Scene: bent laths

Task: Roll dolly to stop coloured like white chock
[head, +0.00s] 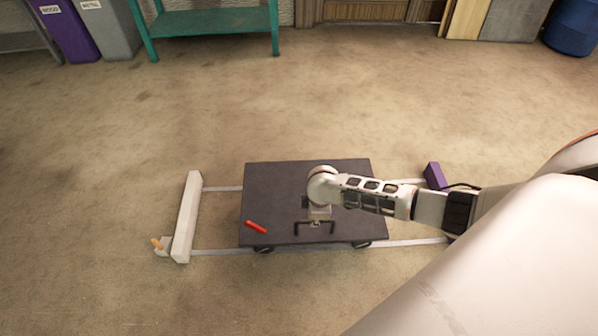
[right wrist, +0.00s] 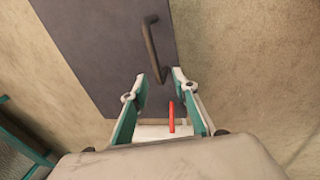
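The dolly (head: 275,190) is a dark flat platform on wheels with a black bar handle (head: 314,228) near its front edge. It stands on two pale rails between a white stop (head: 187,215) on the left and a purple stop (head: 435,177) on the right, apart from the white one. A small white chock (head: 162,248) with an orange part lies just outside the white stop. My right gripper (right wrist: 159,73) is open; in the right wrist view the dolly handle (right wrist: 151,45) reaches between its fingertips. I cannot tell whether they touch. My left gripper is out of view.
The rails (head: 220,189) between dolly and white stop look clear. A teal bench (head: 215,22), purple and grey bins (head: 108,30) and a blue barrel (head: 574,28) stand far back.

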